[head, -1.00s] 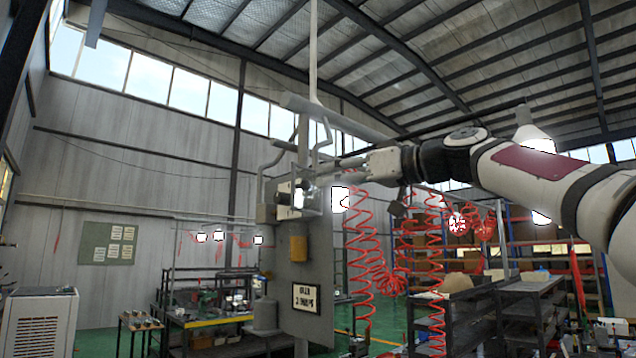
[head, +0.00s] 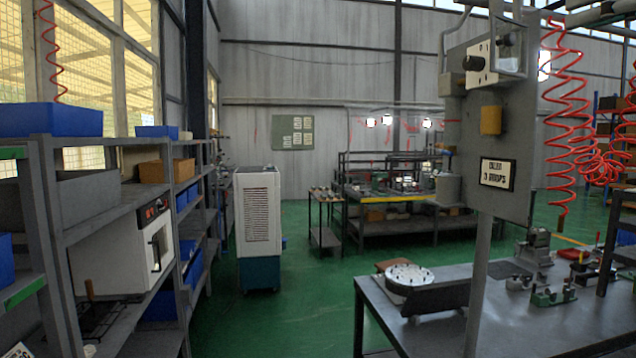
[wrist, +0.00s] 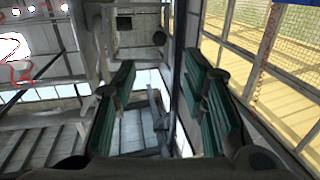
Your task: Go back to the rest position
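My gripper (wrist: 160,98) shows in the wrist view with its two green-padded fingers apart. Nothing is between the fingers, and it is empty. Neither the arm nor the gripper shows in the head view. A grey upright panel (head: 508,140) on a post stands at the right of the head view. The wrist view looks past the fingers toward walls, windows and roof beams, with no object close to the fingertips.
Shelving (head: 135,222) with blue bins and a white oven-like box lines the left. A grey workbench (head: 440,318) with fixtures fills the lower right. A white cabinet (head: 258,215) stands mid-floor. Red coiled hoses (head: 566,110) hang at right. Green floor (head: 285,320) is open in the middle.

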